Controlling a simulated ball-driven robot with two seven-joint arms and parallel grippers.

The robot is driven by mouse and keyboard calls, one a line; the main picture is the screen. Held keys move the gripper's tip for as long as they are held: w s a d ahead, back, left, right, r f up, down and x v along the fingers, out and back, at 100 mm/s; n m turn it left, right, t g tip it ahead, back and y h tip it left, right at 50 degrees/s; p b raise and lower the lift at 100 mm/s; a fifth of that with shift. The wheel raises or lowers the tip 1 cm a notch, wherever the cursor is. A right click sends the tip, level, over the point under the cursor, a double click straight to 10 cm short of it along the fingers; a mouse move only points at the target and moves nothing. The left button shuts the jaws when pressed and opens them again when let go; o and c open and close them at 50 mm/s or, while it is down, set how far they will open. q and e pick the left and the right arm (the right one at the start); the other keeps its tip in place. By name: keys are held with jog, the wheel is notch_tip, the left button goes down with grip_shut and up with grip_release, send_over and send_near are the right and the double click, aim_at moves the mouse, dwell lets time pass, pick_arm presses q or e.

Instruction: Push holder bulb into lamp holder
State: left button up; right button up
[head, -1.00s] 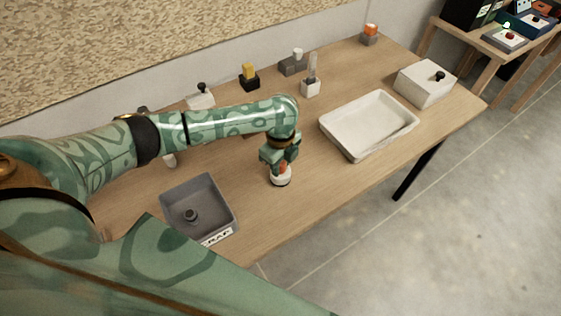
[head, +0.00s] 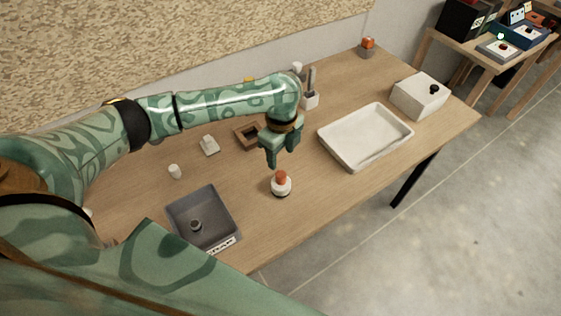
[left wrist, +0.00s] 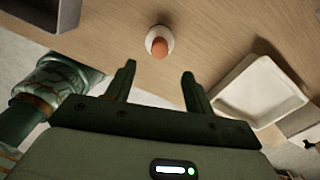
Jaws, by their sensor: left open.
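The orange-red bulb (head: 281,176) stands upright in the round white lamp holder (head: 281,189) on the table, near its front edge. The bulb's lower end is hidden inside the holder, so I cannot tell how deep it sits. My left gripper (head: 281,158) is open and empty, above the bulb and apart from it. In the left wrist view the bulb (left wrist: 159,47) and holder (left wrist: 160,33) show beyond the gap between the open fingers (left wrist: 158,70). My right gripper is not in view.
A grey scrap bin (head: 187,237) with a small dark part in it stands left of the holder. A white tray (head: 329,138) and a white box (head: 420,97) are to the right. Small fixtures, such as a brown frame (head: 241,141), line the back. The tabletop around the holder is clear.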

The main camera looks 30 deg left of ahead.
pick_arm(q)
notch_tip(320, 180, up, 6)
jog(key=shift+f+p, duration=0.25)
jog(key=shift+p, duration=0.4)
